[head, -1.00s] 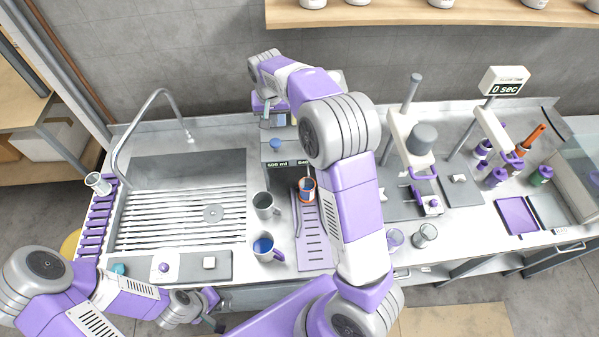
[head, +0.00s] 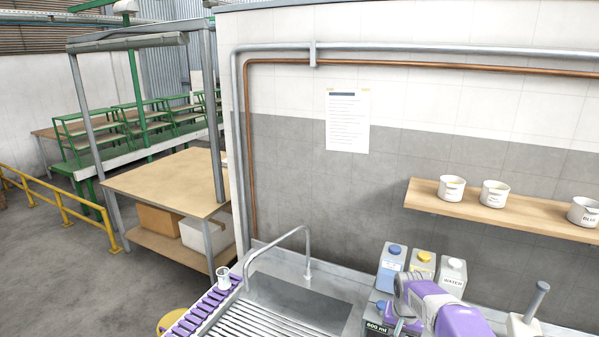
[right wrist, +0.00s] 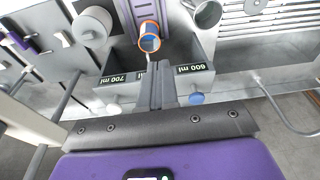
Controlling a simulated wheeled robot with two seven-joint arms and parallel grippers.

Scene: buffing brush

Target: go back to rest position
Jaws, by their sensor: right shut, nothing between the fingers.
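My right gripper (right wrist: 157,85) is shut and empty in the right wrist view, above the bottle dispenser (right wrist: 193,70) marked 600 ml and 700 ml. Beyond the fingertips is a cup with an orange rim (right wrist: 149,42), apart from them as far as I can tell. In the head view only part of my right arm (head: 452,312) shows at the bottom edge, in front of the bottles. My left gripper and arm are out of view.
In the head view, bottles (head: 392,262) stand against the wall by the sink tap (head: 278,238). A wooden shelf (head: 500,210) with white pots is on the right. A purple rack (head: 205,306) holds a glass. The right wrist view shows a grey mug (right wrist: 208,14).

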